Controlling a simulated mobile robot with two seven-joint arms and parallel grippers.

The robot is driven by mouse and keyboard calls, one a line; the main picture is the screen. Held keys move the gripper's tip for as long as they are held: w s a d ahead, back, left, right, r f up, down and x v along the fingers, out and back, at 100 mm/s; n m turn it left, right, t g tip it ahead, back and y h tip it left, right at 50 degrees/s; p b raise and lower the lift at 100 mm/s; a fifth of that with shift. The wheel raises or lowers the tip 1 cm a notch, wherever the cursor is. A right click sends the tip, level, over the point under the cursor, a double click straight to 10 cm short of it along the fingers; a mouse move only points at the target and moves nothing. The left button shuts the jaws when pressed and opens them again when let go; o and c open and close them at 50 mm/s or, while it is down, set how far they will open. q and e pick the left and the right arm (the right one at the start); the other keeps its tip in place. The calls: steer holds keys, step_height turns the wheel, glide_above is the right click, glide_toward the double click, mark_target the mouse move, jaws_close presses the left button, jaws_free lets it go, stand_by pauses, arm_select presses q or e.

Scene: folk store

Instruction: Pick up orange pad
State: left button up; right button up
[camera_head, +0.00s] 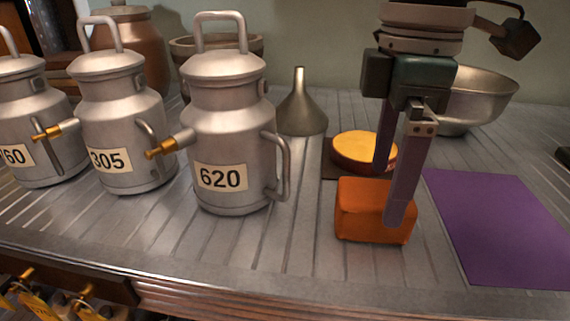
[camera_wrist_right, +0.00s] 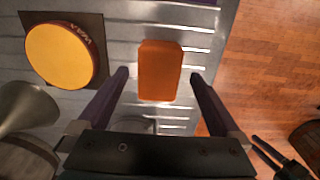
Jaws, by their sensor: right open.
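The orange pad (camera_head: 365,215) is a block with rounded edges on the grey slatted counter. It also shows in the wrist view (camera_wrist_right: 160,70), lying between the two fingers with a gap on each side. My right gripper (camera_head: 390,200) points down over the pad, open, one finger in front of it and the other behind. In the wrist view the right gripper (camera_wrist_right: 159,76) holds nothing. In the head view the near finger hides part of the pad's right side. A dark two-pronged part, seemingly my left gripper (camera_wrist_right: 275,155), shows at the wrist view's lower right; its opening is unclear.
A yellow round (camera_head: 362,150) on a dark square stands just behind the pad. A purple mat (camera_head: 500,225) lies to the right. A metal funnel (camera_head: 300,110), metal bowl (camera_head: 475,95) and milk can marked 620 (camera_head: 225,135) stand nearby. The counter's front edge is close.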

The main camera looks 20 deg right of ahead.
mark_target(382, 193)
step_height(382, 193, down, 4)
steer(key=shift+f+b, duration=0.25)
steer(key=shift+b, duration=0.7)
steer(key=shift+c, duration=0.2)
steer(key=shift+w+r, duration=0.1)
steer(key=shift+c, duration=0.7)
steer(key=c, duration=1.1)
step_height(382, 193, up, 20)
steer(key=p, duration=0.8)
